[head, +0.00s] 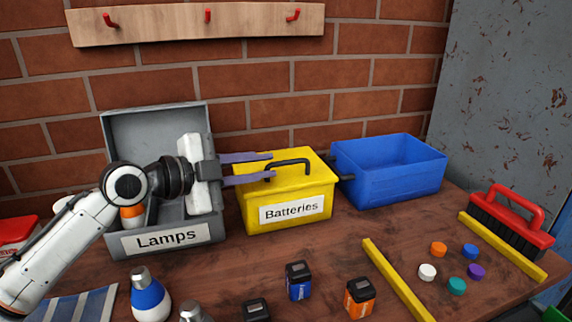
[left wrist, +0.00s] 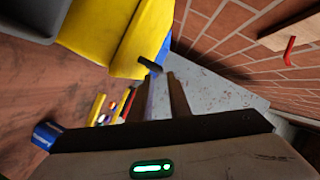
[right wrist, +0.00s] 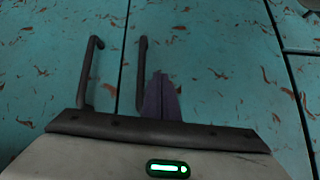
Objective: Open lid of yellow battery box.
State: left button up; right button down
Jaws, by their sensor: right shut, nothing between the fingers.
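The yellow battery box (head: 248,208), labelled "Batteries", stands against the brick wall with its lid (head: 305,176) closed. A dark bar handle (head: 290,162) is on top of the lid. My left gripper (head: 273,165) reaches in from the left over the lid. Its fingers are apart, with their tips at the handle's left end; I cannot tell whether they touch it. The left wrist view shows the yellow box (left wrist: 115,35) and the handle (left wrist: 150,64) just beyond the fingertips. My right gripper (right wrist: 162,78) is shut and empty, facing a teal panel with dark handles.
An open grey "Lamps" box (head: 205,232) stands left, beneath my left arm. An open blue bin (head: 390,185) stands right. Several batteries, bulbs and coloured caps lie in front. A yellow strip (head: 395,280) and a red brush (head: 510,220) are at the right.

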aim_at(281, 164)
pick_arm(q)
jog(key=x, duration=0.6)
jog(key=shift+w+d+f, duration=0.1)
jog(key=shift+w+d, duration=0.2)
grip_shut()
